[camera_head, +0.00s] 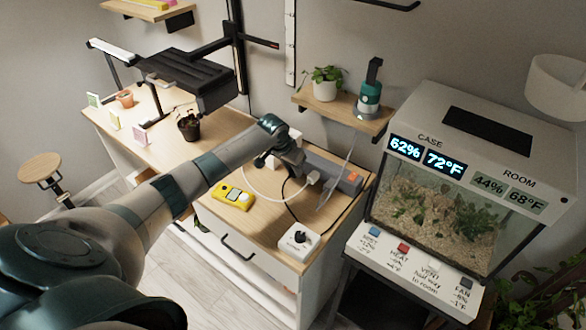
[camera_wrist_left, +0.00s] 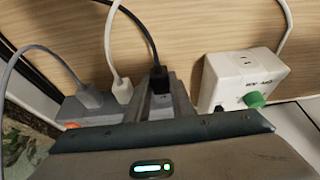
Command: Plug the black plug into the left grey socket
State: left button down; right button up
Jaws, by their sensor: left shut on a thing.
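The black plug (camera_wrist_left: 159,80), with its black cable, is between the fingers of my left gripper (camera_wrist_left: 161,92) in the left wrist view. In the head view my left gripper (camera_head: 294,163) is at the left end of the grey power strip (camera_head: 349,182), and the arm hides most of the plug. The strip also shows in the left wrist view (camera_wrist_left: 78,112), holding a grey plug (camera_wrist_left: 90,97) and a white plug (camera_wrist_left: 122,91). The left grey socket is hidden behind the gripper. I cannot tell whether the black plug touches or enters it. My right gripper is not in view.
A white box with a green knob (camera_wrist_left: 254,100) stands close beside the gripper. A yellow meter (camera_head: 233,196) and a white dial box (camera_head: 298,241) lie on the cabinet top. The terrarium (camera_head: 440,205) stands right. Loose cables cross the wood.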

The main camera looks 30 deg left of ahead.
pick_arm(q)
jog(key=shift+p, duration=0.8)
dwell(1.0)
jog(key=shift+w+b, duration=0.4)
jog(key=shift+w, duration=0.25)
dwell(0.5)
jog(key=c, duration=1.5)
grip_release()
jog(key=shift+o, duration=0.2)
jog(key=b+v, duration=0.3)
jog(key=v, duration=1.4)
jog(key=shift+r, duration=0.3)
jog(key=shift+f, duration=0.1)
